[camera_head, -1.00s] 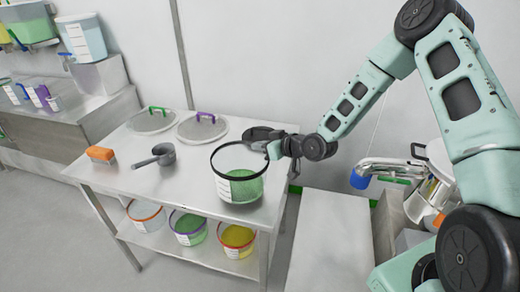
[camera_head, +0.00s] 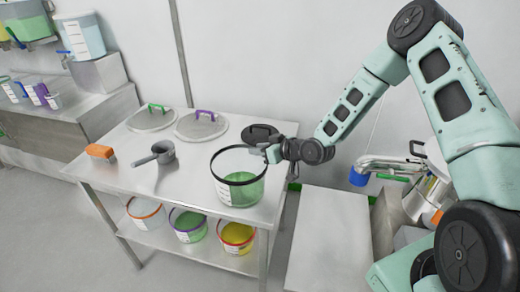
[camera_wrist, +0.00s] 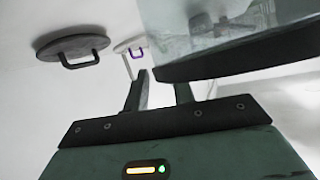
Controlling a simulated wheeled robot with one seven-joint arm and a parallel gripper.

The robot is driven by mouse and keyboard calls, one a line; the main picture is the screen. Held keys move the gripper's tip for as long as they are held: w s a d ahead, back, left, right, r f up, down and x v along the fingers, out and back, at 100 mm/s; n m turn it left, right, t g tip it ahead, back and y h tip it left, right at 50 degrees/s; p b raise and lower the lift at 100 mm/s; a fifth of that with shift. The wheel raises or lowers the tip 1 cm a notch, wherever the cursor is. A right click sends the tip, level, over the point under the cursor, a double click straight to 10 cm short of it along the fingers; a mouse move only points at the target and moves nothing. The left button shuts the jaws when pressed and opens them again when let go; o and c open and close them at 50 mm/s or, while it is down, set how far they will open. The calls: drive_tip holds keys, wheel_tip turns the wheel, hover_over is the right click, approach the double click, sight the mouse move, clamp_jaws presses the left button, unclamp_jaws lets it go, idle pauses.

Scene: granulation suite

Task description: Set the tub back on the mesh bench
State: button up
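The tub (camera_head: 241,196), clear with a black rim, a white label and green contents, is upright over the front right of the steel bench (camera_head: 120,173), which carries round mesh-like discs. I cannot tell whether its base touches the top. In the wrist view, which looks upside down, the tub (camera_wrist: 240,40) fills the upper right. The gripper (camera_wrist: 160,88) shows one finger outside the wall; the other's tip is hidden behind the rim.
A grey disc with a purple handle (camera_head: 202,126) and one with a green handle (camera_head: 150,120) lie at the back. A dark disc (camera_head: 260,134) lies behind the tub. A scoop (camera_head: 163,153) and an orange brush (camera_head: 100,151) lie left. Smaller tubs (camera_head: 188,227) stand on the shelf below.

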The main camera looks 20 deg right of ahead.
drive_tip(key=b+v, duration=0.3)
drive_tip(key=v, duration=0.9)
drive_tip(key=s+a+r+n+g+h, duration=0.25)
drive_tip(key=s+a+g, duration=0.4)
drive_tip(key=a, duration=0.35)
drive_tip(key=s+a+r+g+h, duration=0.2)
drive_tip(key=s+a+r, duration=0.1)
drive_tip(key=s, duration=0.8)
drive_tip(key=s+a+r+g+h, duration=0.2)
drive_tip(key=s+r, duration=0.3)
drive_tip(key=s, duration=0.7)
drive_tip(key=shift+a+g, duration=0.35)
drive_tip(key=shift+a, duration=0.25)
